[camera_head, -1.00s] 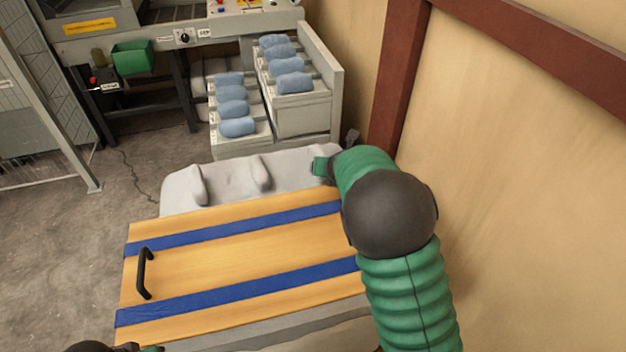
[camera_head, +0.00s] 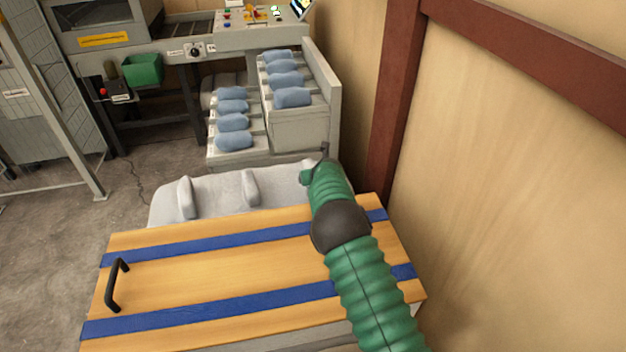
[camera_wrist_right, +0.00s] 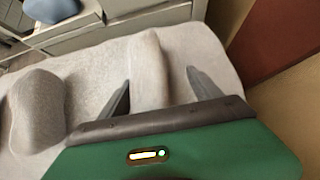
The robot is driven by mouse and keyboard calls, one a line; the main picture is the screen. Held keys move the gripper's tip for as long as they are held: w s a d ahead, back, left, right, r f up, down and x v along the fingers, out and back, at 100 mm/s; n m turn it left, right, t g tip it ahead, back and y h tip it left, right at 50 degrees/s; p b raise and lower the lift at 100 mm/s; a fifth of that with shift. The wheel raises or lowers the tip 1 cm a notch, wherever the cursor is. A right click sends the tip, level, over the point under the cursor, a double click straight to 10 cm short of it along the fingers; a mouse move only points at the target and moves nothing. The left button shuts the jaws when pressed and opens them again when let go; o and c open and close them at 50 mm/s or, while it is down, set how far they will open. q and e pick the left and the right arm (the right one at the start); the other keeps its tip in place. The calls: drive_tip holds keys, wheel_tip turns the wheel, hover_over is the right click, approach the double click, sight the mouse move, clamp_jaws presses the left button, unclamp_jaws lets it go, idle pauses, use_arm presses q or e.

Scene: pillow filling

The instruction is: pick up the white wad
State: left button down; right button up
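Several pale, off-white wads stand on a light grey padded surface (camera_head: 220,201) behind the wooden board. In the head view I see a left wad (camera_head: 186,197) and a middle wad (camera_head: 251,187). My right gripper (camera_head: 314,160) is over the right end of the surface and hides what is under it. In the right wrist view the right gripper (camera_wrist_right: 158,80) is open, its two dark fingers on either side of an elongated wad (camera_wrist_right: 150,62). I cannot tell whether they touch it. Another wad (camera_wrist_right: 38,110) lies to the left. My left gripper is out of view.
A wooden board (camera_head: 225,270) with blue stripes and a black handle (camera_head: 117,285) lies in front. Behind stands a grey stepped rack (camera_head: 300,127) with several blue rolls (camera_head: 290,97). A wall with a brown post (camera_head: 398,100) is close on the right.

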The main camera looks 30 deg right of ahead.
drive_tip(key=shift+w+d+f, duration=0.1)
drive_tip(key=shift+w+f, duration=0.3)
drive_tip(key=shift+f, duration=0.1)
drive_tip(key=shift+w+a+r, duration=0.15)
drive_tip(key=shift+a+r, duration=0.05)
drive_tip(key=shift+a, duration=0.45)
drive_tip(key=c, duration=0.5)
drive_tip(key=shift+d, duration=0.4)
drive_tip(key=c, duration=0.7)
drive_tip(key=shift+a, duration=0.1)
clamp_jaws()
drive_tip(key=shift+a, duration=0.15)
